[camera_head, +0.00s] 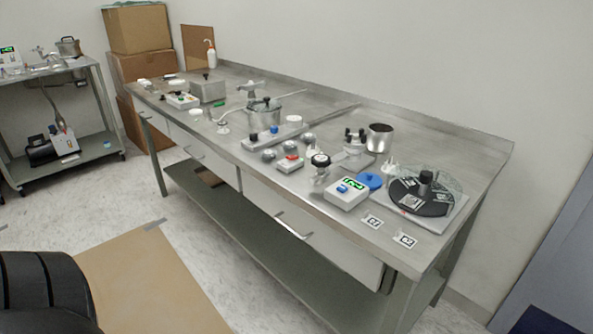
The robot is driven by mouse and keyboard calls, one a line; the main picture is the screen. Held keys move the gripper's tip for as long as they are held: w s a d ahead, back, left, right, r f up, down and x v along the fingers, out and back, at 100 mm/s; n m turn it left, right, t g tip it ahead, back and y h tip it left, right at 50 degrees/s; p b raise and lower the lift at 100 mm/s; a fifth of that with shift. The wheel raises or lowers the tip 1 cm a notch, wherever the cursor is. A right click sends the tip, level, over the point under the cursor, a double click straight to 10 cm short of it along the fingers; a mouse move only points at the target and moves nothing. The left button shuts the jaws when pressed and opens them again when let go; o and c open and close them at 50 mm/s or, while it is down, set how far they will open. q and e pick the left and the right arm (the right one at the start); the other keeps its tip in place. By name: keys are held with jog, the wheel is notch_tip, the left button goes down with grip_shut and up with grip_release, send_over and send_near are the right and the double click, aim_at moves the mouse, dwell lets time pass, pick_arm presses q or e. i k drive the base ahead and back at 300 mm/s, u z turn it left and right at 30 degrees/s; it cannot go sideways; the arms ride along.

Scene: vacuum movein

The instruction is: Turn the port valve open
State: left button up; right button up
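A metal fitting with a dark round knob (320,161) stands near the front edge of the long steel bench, right of centre. Behind it, a metal valve block with black knobs (355,140) stands beside an open steel cup. A lidded metal pot (264,111) with a handle stands farther left, and a metal fitting with a cross handle (251,88) is behind it. I cannot tell which of these is the port valve, nor whether it is open. Neither of my grippers is in view.
The steel bench (330,112) also holds a white box with a green display (345,193), a blue disc (370,181) and a black round plate (419,196). A cart (85,105) with a pump stands at far left. Floor in front of the bench is largely clear.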

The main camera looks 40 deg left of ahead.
aim_at(320, 161)
jog(key=z, duration=0.3)
jog(key=k, duration=0.3)
jog(key=u, duration=1.3)
